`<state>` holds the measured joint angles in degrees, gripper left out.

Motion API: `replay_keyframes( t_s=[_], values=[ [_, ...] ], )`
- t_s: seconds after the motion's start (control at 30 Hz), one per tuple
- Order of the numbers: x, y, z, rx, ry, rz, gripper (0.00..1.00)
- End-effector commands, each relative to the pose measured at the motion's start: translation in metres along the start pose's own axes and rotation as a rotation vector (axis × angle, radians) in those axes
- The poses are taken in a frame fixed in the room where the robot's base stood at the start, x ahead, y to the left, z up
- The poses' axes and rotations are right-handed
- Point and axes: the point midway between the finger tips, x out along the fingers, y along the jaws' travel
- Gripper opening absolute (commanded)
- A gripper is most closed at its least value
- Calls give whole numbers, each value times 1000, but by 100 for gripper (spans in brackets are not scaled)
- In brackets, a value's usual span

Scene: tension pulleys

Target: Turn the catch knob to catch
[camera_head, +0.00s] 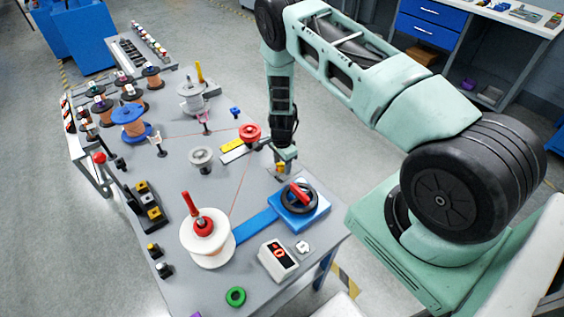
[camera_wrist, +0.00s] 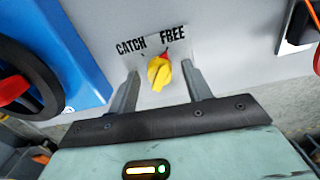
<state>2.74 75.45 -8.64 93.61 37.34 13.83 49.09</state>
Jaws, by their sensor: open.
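The yellow catch knob (camera_wrist: 159,74) sits on the grey panel below the printed words CATCH, at left, and FREE, at right. Its red-tipped end points up and right, toward FREE. My gripper (camera_wrist: 161,82) is open, with one finger on each side of the knob and a gap visible on both sides. In the head view my gripper (camera_head: 283,163) is at the table's right edge, beyond the blue crank base. The knob is small there and partly hidden by the gripper.
A blue base with a black handwheel and red handle (camera_head: 299,196) stands close to my gripper. A white spool (camera_head: 206,240), a counter box (camera_head: 278,260) and a red-topped spool (camera_head: 250,134) are also on the table (camera_head: 240,185).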

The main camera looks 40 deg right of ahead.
Motion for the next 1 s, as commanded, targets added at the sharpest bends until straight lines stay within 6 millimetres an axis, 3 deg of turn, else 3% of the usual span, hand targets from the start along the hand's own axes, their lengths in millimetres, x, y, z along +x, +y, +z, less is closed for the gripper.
replay_keyframes(
  t_s=[0.27, 0.4, 0.43, 0.77, 1.0],
  values=[
    [1, 0, 0, 0, 0, 0, 49],
    [1, 0, 0, 0, 0, 0, 10],
    [1, 0, 0, 0, 0, 0, 5],
    [2, 0, 0, -30, -1, -1, 5],
    [4, 0, 0, -153, -1, -1, 5]
  ],
)
